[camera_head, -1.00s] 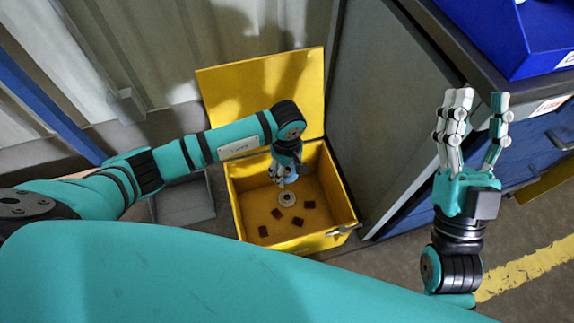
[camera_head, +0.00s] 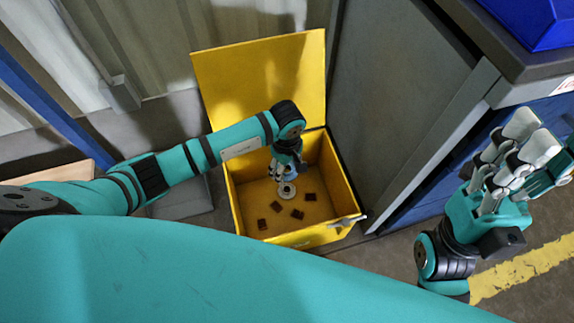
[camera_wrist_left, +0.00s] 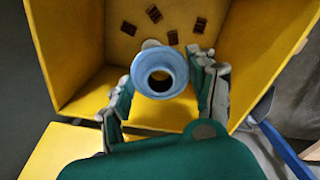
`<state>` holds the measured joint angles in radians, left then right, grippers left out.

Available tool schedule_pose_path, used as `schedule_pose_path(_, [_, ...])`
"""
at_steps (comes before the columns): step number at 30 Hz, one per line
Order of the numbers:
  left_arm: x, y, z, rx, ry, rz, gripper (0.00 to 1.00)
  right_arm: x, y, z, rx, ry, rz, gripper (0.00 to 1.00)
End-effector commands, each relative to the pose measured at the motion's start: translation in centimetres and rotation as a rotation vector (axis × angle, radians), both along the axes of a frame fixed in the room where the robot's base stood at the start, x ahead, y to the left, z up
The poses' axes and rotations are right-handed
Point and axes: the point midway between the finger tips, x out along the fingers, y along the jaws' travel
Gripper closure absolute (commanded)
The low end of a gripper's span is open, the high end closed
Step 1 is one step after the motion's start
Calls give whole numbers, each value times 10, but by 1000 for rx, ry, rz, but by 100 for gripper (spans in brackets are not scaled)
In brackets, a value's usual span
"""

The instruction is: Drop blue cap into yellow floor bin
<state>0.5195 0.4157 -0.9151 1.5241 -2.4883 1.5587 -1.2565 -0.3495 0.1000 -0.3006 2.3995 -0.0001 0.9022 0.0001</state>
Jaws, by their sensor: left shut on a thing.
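The yellow floor bin (camera_head: 294,239) stands on the floor with its lid raised at the back. My left gripper (camera_head: 283,173) reaches down into the bin's opening. In the left wrist view, the left gripper (camera_wrist_left: 160,88) is shut on the blue cap (camera_wrist_left: 160,57), a light blue ring shape with a round hole, held between its fingers above the bin floor. In the head view the cap is mostly hidden by the hand. My right gripper (camera_head: 530,155) is empty at the right, away from the bin, with its fingers apart from the thumb.
A pale round disc (camera_head: 287,190) and several dark brown square pieces (camera_head: 297,214) lie on the bin floor. A grey cabinet (camera_head: 400,110) stands close to the bin's right. A blue container (camera_head: 535,18) sits on the worktop at the upper right. A corrugated wall is behind.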

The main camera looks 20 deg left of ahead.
Motion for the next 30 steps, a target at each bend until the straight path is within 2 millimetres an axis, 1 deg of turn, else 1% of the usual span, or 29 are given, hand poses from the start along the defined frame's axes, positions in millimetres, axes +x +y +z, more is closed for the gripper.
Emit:
schedule_pose_path(2, [0, 0, -3, 0, 0, 0, 60, 0, 0, -3, 0, 1, 0, 60])
schedule_pose_path(10, [0, 0, -3, 0, 0, 0, 60, 0, 0, -2, -1, 2, 0, 60])
schedule_pose_path(11, [0, 0, -3, 0, 0, 0, 38, 0, 0, -2, -1, 2, 0, 60])
schedule_pose_path(15, [0, 0, -3, 0, 0, -1, 19, 0, 0, -2, -1, 2, 0, 60])
schedule_pose_path(17, [0, 0, -3, 0, 0, 0, 13, 0, 0, -2, -1, 2, 0, 60])
schedule_pose_path(26, [1, 0, -1, -1, -2, -1, 13, 0, 0, -2, 0, 2, -1, 60])
schedule_pose_path(29, [1, 0, 8, -1, -4, 0, 13, 0, 0, -2, 0, 2, -1, 60])
schedule_pose_path(30, [2, 0, 14, 0, -4, -1, 13, 0, 0, -2, -1, 2, -1, 60])
